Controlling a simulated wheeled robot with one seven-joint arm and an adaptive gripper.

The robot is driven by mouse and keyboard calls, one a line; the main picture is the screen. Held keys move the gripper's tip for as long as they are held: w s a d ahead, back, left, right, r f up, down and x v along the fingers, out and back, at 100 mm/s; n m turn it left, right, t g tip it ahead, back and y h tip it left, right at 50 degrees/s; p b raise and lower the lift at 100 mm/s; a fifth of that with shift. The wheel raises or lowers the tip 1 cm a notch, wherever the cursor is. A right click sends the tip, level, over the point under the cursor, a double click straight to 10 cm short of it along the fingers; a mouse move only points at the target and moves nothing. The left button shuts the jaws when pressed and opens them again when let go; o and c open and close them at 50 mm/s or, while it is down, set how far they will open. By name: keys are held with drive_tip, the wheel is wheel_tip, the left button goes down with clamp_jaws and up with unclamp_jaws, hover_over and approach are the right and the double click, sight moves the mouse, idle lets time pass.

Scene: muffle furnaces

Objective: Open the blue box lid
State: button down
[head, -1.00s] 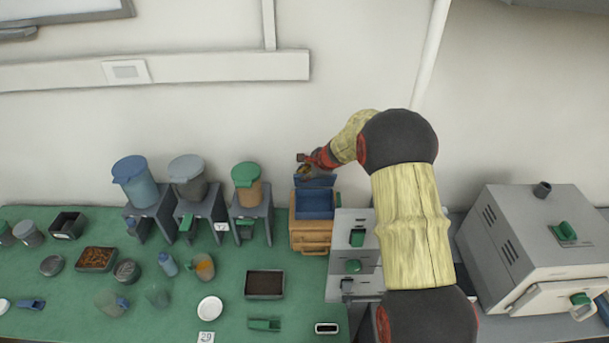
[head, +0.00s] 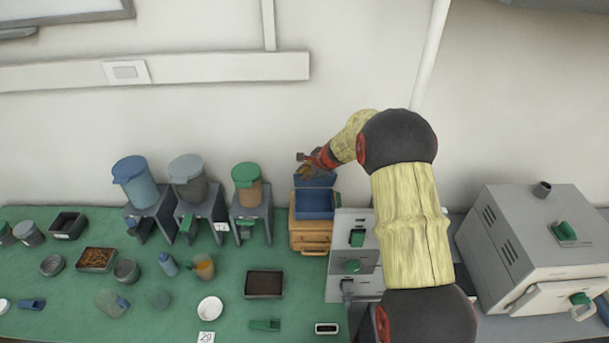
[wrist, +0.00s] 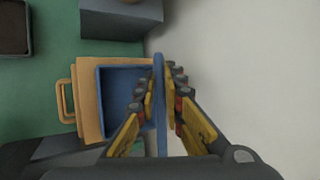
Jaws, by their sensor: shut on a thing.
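The blue box (head: 315,205) sits on a wooden drawer unit beside the wall, with its top open. It also shows in the wrist view (wrist: 120,95), where its inside looks empty. Its blue lid (head: 320,181) stands raised at the box's back edge, on the wall side. In the wrist view the lid is a thin edge-on strip (wrist: 159,120). My gripper (head: 307,169) is at the lid's top. In the wrist view its yellow-padded fingers (wrist: 161,88) are on both sides of the lid, shut on it. The hinge is hidden.
The wooden drawer unit (head: 311,236) has a handle at its front. Lidded containers on grey stands (head: 250,213) are to the left. Grey equipment (head: 352,240) is close on the right. The wall (head: 250,120) is close behind the lid.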

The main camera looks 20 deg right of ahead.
drive_tip(key=w, duration=0.1)
drive_tip(key=w+d+r+p, duration=0.1)
drive_tip(key=w, duration=0.1)
drive_tip(key=shift+d+r, duration=0.15)
drive_tip(key=shift+r, duration=0.1)
drive_tip(key=c, duration=2)
unclamp_jaws()
drive_tip(key=shift+f, duration=0.1)
drive_tip(key=shift+o, duration=0.4)
drive_tip(key=v, duration=1.2)
drive_tip(key=shift+w, duration=0.1)
